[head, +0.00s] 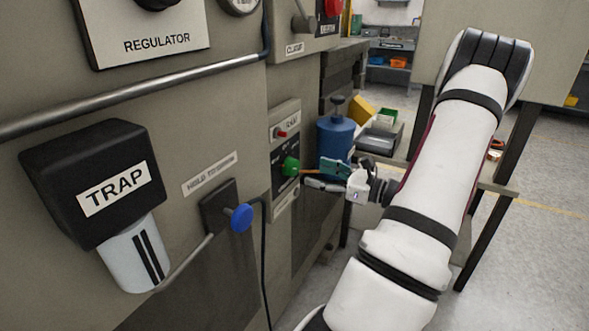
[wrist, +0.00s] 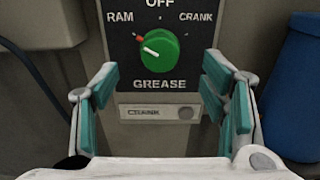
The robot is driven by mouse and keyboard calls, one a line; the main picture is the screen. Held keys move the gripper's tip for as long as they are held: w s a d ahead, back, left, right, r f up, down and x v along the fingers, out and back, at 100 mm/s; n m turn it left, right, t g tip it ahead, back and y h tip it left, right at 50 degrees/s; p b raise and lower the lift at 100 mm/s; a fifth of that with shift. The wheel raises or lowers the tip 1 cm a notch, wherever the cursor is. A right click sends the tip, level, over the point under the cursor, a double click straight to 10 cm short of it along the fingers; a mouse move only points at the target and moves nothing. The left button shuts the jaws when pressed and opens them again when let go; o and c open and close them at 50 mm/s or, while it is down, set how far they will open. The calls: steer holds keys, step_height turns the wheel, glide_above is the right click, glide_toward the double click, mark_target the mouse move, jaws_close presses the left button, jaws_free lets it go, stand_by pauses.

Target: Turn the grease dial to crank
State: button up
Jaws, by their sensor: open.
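The green grease dial (wrist: 158,48) sits on a black plate (wrist: 190,75) marked OFF above, RAM at upper left, CRANK at upper right and GREASE below. Its white line points left, and a red mark shows at its upper left, on the RAM side. The dial also shows in the head view (head: 291,166) on the machine's front. My gripper (wrist: 160,78) is open and empty, its teal-padded fingers spread to the left and right, low in front of the dial. In the head view my gripper (head: 316,175) is close to the dial's right; contact cannot be told.
Below the dial is a CRANK label strip (wrist: 150,112). A blue canister (head: 337,138) stands just behind my gripper, right of the panel. A red button (head: 281,134) is above the dial. A blue knob (head: 241,218) and the black trap (head: 90,180) are farther left.

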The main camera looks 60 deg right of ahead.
mark_target(296, 167)
steer(key=w, duration=0.5)
steer(key=w+b, duration=0.1)
steer(key=w, duration=0.1)
steer(key=shift+w+a, duration=0.3)
steer(key=c, duration=1.1)
